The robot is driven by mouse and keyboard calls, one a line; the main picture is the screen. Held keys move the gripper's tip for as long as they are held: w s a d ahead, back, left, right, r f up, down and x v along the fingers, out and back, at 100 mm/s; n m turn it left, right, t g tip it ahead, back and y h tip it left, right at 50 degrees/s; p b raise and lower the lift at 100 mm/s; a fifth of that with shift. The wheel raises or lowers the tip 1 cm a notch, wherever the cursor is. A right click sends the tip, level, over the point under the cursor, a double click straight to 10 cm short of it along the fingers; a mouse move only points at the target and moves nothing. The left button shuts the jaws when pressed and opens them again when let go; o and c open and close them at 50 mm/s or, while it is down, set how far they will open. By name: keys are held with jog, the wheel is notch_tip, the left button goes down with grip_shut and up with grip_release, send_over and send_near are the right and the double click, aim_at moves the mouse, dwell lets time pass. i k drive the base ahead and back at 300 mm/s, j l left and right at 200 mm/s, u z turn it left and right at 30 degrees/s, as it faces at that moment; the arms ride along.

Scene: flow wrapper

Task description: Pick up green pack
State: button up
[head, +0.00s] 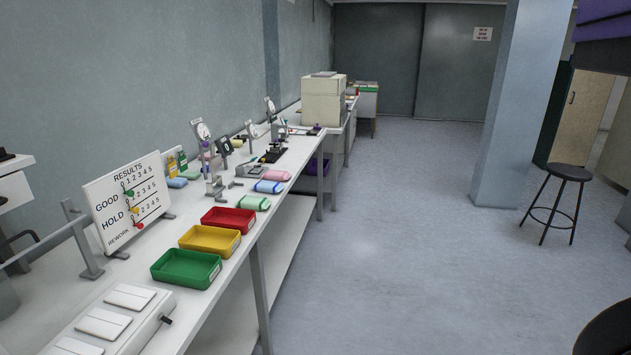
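A pale green pack (253,203) lies flat on the white bench (215,302), close to its front edge and just beyond the red tray. A blue pack (268,187) and a pink pack (276,175) lie behind it in a row along the same edge. My gripper is not in view.
Red (245,232), yellow (226,249) and green (203,284) trays line the bench's front edge. A results board (126,202) and dial gauges (203,131) stand behind. Open floor (400,250) lies right of the bench. A black stool (569,173) stands by the pillar.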

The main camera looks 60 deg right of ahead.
aim_at(255, 203)
jog(key=z, duration=1.15)
